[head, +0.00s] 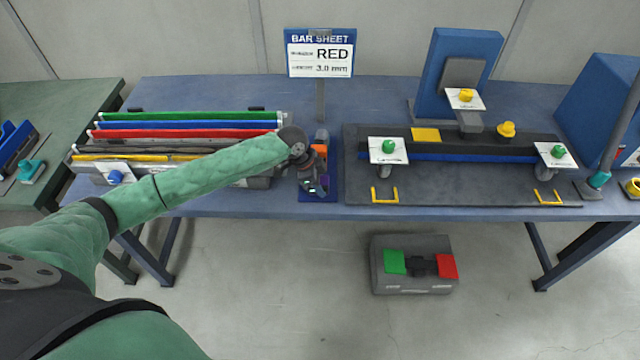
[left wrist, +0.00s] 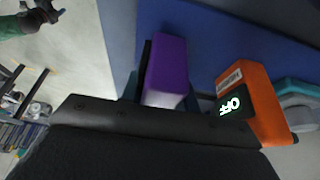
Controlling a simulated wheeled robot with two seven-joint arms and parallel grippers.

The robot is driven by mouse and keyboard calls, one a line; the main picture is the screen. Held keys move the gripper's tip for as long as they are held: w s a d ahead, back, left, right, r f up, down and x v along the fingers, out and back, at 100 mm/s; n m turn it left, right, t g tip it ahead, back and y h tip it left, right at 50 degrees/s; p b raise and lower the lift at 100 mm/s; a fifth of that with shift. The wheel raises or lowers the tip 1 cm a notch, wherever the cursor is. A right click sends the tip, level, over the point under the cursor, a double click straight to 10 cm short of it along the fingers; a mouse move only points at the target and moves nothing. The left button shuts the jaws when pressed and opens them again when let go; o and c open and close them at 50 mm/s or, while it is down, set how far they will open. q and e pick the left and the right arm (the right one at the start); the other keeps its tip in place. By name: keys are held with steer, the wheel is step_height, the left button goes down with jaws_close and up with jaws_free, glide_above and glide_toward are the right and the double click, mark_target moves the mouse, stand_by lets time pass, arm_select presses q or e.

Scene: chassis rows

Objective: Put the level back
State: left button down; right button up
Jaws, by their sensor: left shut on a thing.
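My left gripper (head: 312,172) is low over the small blue pad (head: 318,197) between the bar rack and the work fixture. In the left wrist view it is shut on a purple block (left wrist: 167,62), which shows between the fingers. An orange body with a dark display reading OFF (left wrist: 250,100) is right beside it; orange also shows behind the gripper in the head view (head: 321,135). I cannot tell for sure which is the level, nor whether the block touches the pad. A dark gripper on a green arm (left wrist: 45,14), apparently my right one, shows at the wrist view's upper left; its jaws are unclear.
A sign reading RED, 3.0 mm (head: 320,53) stands behind the pad. The bar rack (head: 262,182) with coloured bars is on the left. The grey fixture plate (head: 460,188) is close on the right. A pedal box (head: 412,285) is on the floor.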

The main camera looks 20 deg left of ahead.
arm_select(q)
steer(key=shift+f, duration=0.3)
arm_select(e)
steer(key=shift+r, duration=0.15)
arm_select(q)
steer(key=c, duration=1)
jaws_free()
steer(key=shift+o, duration=0.2)
steer(key=shift+b+v, duration=0.65)
steer(key=shift+v, duration=1)
steer(key=b+v, duration=0.1)
steer(key=v, duration=0.2)
steer(key=shift+v, duration=0.75)
arm_select(e)
steer(key=shift+w+a+r, duration=0.8)
steer(key=shift+w+r, duration=0.05)
steer(key=shift+r, duration=0.2)
arm_select(q)
steer(key=shift+f, duration=0.1)
arm_select(e)
steer(key=shift+s, duration=0.1)
